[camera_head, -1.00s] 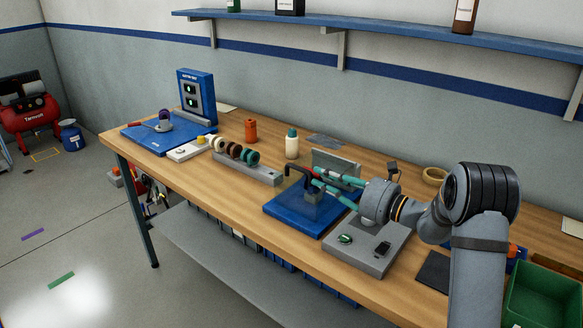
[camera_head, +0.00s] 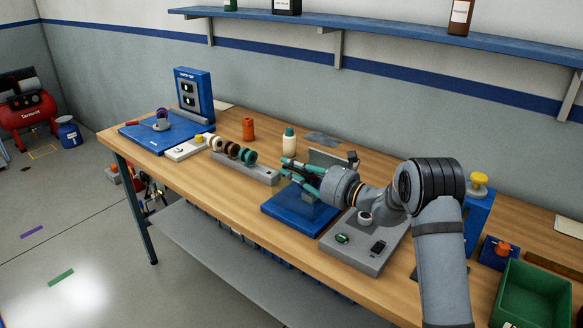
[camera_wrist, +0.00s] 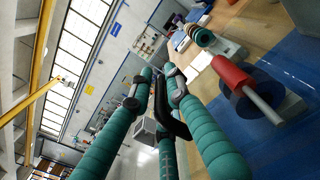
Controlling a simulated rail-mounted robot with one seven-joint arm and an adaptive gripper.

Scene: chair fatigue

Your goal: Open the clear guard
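My gripper (camera_head: 284,167) has teal fingers and reaches leftward over the blue base plate (camera_head: 283,222). The fingers look spread apart. In the wrist view a black curved handle (camera_wrist: 172,115) lies between the fingers (camera_wrist: 158,76); whether they touch it is unclear. The clear guard itself is hard to make out, and the fingers and wrist cover much of that spot in the head view. A red cylinder (camera_wrist: 231,74) with a pale grey shaft sits over the blue plate, right of the fingers in the wrist view.
A grey upright panel (camera_head: 333,157) stands behind my gripper. A grey control box (camera_head: 365,250) is in front of it. A green bin (camera_head: 533,297) is at right.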

